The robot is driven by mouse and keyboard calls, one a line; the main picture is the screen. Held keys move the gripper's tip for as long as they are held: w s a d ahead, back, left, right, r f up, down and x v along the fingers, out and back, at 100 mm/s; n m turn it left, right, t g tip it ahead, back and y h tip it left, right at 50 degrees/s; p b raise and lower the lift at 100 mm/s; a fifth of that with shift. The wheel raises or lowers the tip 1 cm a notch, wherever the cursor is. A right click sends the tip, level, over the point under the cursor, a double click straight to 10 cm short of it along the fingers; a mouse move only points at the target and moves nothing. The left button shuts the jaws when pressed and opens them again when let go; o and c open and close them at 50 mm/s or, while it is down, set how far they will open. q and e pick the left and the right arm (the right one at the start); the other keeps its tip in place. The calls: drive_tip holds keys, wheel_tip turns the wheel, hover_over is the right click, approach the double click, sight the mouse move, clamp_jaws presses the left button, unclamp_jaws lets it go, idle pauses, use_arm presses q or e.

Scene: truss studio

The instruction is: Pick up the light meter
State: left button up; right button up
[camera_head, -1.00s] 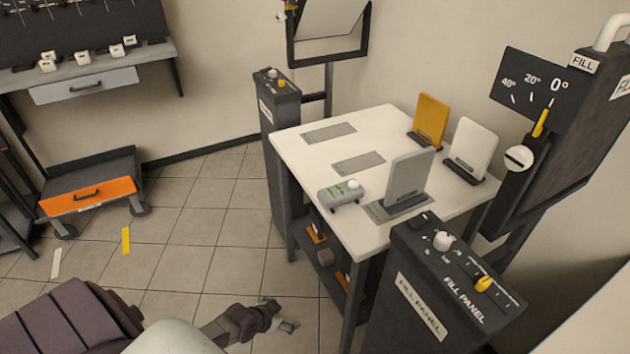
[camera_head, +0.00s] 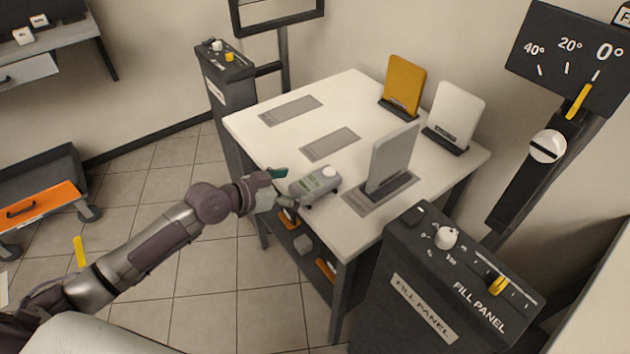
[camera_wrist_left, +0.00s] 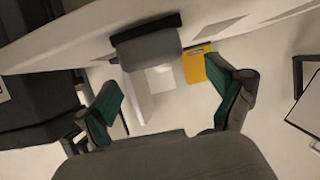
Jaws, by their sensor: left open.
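The light meter (camera_head: 312,184) is a grey-green box with a white dome on top. It rests on the near left edge of the white table (camera_head: 262,142). My left gripper (camera_head: 281,188) is open and empty just left of the meter, at the table edge, with one teal-padded finger showing beside it. In the left wrist view, which looks upside down, the open fingers (camera_wrist_left: 168,98) stand wide apart. A grey rounded body that appears to be the meter (camera_wrist_left: 147,50) is ahead of them, apart from the pads. My right gripper is not in view.
A grey card (camera_head: 391,160) stands upright just right of the meter. Yellow (camera_head: 403,86) and white (camera_head: 456,112) cards stand behind. The fill panel (camera_head: 440,290) is at the front right. A shelf (camera_head: 305,258) with small items is under the table. The table's left half is mostly clear.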

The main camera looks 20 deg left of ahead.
sight(314, 182)
use_arm(q)
drive_tip(key=shift+w+d+f, duration=0.15)
drive_tip(key=shift+w+d, duration=0.15)
drive_tip(key=shift+w, duration=0.1)
drive_tip(key=shift+w+d+f, duration=0.1)
drive_tip(key=shift+d, duration=0.05)
drive_tip(key=p+x, duration=0.1)
drive_tip(key=x, duration=0.3)
drive_tip(key=shift+w+d, duration=0.15)
drive_tip(key=shift+d, duration=0.1)
drive_tip(key=shift+w+d, duration=0.2)
drive_tip(key=shift+w, duration=0.1)
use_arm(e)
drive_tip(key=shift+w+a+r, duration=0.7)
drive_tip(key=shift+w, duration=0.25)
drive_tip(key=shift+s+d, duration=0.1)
use_arm(q)
drive_tip(key=shift+c, duration=1.3)
drive_tip(key=c, duration=1.1)
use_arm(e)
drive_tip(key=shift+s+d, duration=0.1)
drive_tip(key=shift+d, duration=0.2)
